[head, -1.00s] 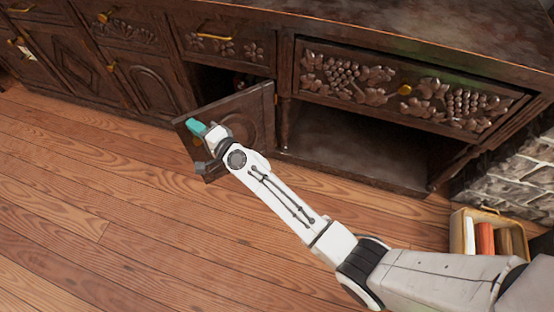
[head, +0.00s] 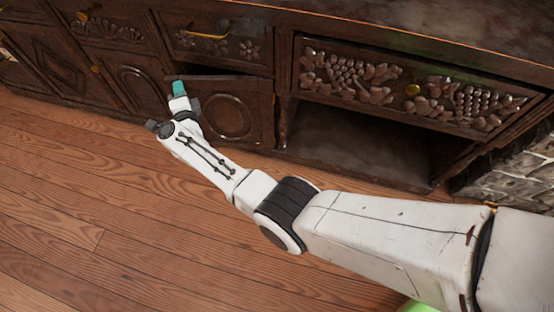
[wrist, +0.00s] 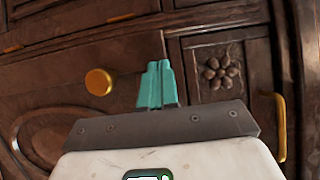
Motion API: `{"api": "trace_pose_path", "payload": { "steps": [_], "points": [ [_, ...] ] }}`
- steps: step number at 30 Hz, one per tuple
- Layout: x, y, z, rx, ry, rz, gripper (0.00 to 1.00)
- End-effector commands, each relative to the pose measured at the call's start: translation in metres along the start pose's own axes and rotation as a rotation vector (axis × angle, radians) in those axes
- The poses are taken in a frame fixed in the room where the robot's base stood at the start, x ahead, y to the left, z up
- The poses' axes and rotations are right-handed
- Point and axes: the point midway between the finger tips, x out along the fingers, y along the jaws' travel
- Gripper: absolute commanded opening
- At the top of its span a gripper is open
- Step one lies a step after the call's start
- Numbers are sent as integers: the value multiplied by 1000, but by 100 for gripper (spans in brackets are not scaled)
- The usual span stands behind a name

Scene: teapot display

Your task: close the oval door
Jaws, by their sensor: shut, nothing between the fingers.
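The oval door (head: 232,112) is a dark carved wooden cabinet door with a rounded raised panel, below a flower-carved drawer (head: 212,45). It stands nearly shut, with a narrow dark gap along its top. My gripper (head: 178,84) has teal fingers pressed together and empty. It is at the door's left edge; my wrist hides part of that edge, and I cannot tell whether it touches. In the wrist view the gripper (wrist: 160,70) points toward the dark cabinet front, between a gold knob (wrist: 98,82) and a flower-carved drawer (wrist: 222,70).
An open, empty-looking compartment (head: 365,150) lies right of the door, under a grape-carved drawer (head: 405,85). Another arched-panel door (head: 140,85) is at left. A stone wall (head: 510,165) stands at far right. The wooden floor (head: 80,190) in front is clear.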

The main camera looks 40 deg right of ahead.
Motion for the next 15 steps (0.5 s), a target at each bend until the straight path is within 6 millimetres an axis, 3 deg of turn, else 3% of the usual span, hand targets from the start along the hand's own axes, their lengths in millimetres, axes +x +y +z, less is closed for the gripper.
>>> {"api": "trace_pose_path", "payload": {
  "steps": [9,15],
  "points": [
    [25,1,-8,1,-2,-1,0],
    [31,0,-11,0,-4,-1,0]
  ]
}}
